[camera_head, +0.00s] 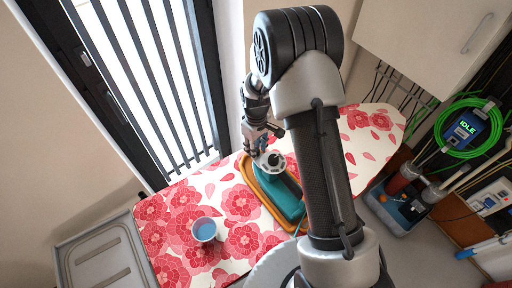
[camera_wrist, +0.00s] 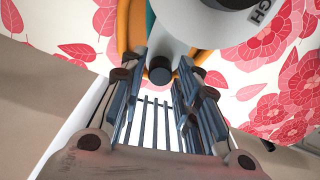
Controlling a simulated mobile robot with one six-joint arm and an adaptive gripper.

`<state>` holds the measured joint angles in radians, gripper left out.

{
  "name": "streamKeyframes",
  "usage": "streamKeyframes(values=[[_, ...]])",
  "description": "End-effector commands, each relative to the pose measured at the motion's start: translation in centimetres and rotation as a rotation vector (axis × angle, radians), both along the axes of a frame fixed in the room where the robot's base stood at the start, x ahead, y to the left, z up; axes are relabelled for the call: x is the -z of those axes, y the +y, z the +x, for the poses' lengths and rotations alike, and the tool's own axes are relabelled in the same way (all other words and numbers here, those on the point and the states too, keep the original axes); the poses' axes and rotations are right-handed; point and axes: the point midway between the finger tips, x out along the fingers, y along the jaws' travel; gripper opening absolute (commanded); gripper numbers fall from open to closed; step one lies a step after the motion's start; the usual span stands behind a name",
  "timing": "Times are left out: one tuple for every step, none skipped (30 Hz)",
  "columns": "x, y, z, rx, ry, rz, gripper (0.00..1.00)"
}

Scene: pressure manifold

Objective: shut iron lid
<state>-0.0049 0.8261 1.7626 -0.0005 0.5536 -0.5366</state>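A teal iron (camera_head: 283,192) rests on an orange tray (camera_head: 256,196) on the ironing board. Its pale upper end (camera_head: 267,168) carries a dark round dial (camera_head: 276,159); in the wrist view the dial (camera_wrist: 232,3) has lettering beside it, partly cut off. A small dark round knob (camera_wrist: 160,71) sticks out from the white part there. I cannot tell for sure which piece is the lid or how far open it is. My gripper (camera_head: 262,143) is just above the pale end. Its fingers (camera_wrist: 162,62) are apart, with the dark knob showing between their tips; contact is unclear.
The ironing board (camera_head: 165,215) has a red floral cover. A cup with blue contents (camera_head: 205,230) stands on its front left part. A barred window (camera_head: 160,80) lies behind. A blue bin (camera_head: 398,207) and a green coiled hose (camera_head: 460,125) are at right. My arm hides part of the board.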

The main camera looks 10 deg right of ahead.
Motion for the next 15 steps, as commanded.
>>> streamKeyframes(values=[[-0.5, 0.0, 0.1, 0.000, -0.004, 0.000, 0.30], [-0.9, 0.0, 0.1, 0.000, -0.004, 0.000, 0.30], [-1.6, 0.0, 0.1, 0.000, -0.004, 0.000, 0.30], [-2.1, 0.0, 0.1, 0.000, -0.005, -0.001, 0.30], [-2.7, 0.0, 0.1, 0.000, -0.006, 0.000, 0.30], [-3.6, 0.0, 0.2, 0.000, -0.006, 0.000, 0.30], [-4.3, 0.0, 0.2, 0.000, -0.006, 0.000, 0.30], [-5.0, 0.0, 0.1, 0.000, -0.006, 0.000, 0.30], [-5.8, 0.0, 0.2, 0.000, -0.007, 0.001, 0.30], [-6.5, 0.0, 0.1, 0.000, -0.006, 0.000, 0.30], [-7.1, 0.0, 0.1, 0.000, -0.006, 0.000, 0.30], [-7.9, 0.0, 0.1, 0.000, -0.006, 0.000, 0.30], [-8.5, 0.0, 0.1, 0.000, -0.006, 0.000, 0.30], [-9.0, 0.0, 0.1, 0.000, -0.006, 0.000, 0.30], [-9.6, 0.0, 0.1, 0.000, -0.004, 0.000, 0.30]])
